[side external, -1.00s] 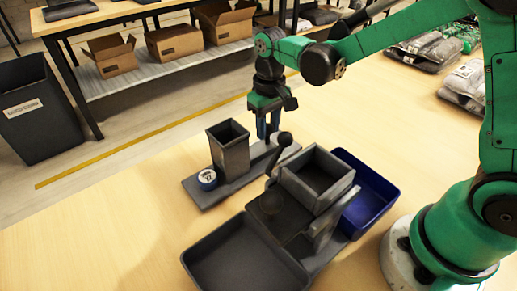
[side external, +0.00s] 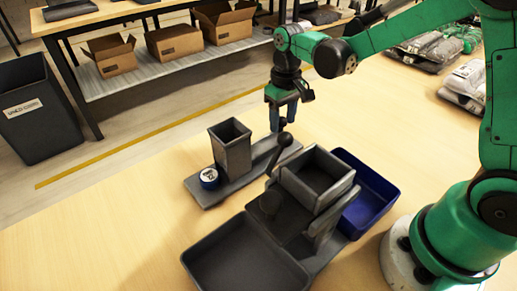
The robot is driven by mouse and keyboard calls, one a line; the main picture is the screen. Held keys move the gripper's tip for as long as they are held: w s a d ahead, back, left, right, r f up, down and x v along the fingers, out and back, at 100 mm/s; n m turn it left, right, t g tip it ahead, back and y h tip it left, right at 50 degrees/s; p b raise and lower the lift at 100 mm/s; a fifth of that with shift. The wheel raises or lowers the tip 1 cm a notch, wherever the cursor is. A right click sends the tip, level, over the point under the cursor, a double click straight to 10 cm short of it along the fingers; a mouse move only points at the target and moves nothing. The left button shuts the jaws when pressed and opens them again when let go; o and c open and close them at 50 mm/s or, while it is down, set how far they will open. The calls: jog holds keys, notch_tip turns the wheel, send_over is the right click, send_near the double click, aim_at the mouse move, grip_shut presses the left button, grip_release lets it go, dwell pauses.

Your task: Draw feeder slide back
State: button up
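A feeder-like unit with a tall dark grey open-topped hopper (side external: 230,146) stands on a long flat grey base (side external: 208,194). A dark lever with a round black knob (side external: 285,139) leans up near the right end of that base. I see nothing clearly held. A second grey unit with a square open box (side external: 317,179) and a dark round knob (side external: 270,203) stands in front.
A small round white-and-blue piece (side external: 209,177) sits on the base's left end. A shallow grey tray (side external: 245,262) is at the front and a blue bin (side external: 370,195) at the right. Bagged garments (side external: 465,80) lie at the back right. The table's left is clear.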

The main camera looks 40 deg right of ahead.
jog(key=shift+o, duration=0.5)
jog(key=shift+a, duration=0.1)
jog(key=shift+r, duration=0.1)
jog(key=shift+r, duration=3.4)
jog(key=s+r+t, duration=0.1)
jog(key=s+t, duration=0.6)
jog(key=s, duration=0.2)
jog(key=shift+s+a, duration=0.15)
jog(key=shift+a, duration=0.3)
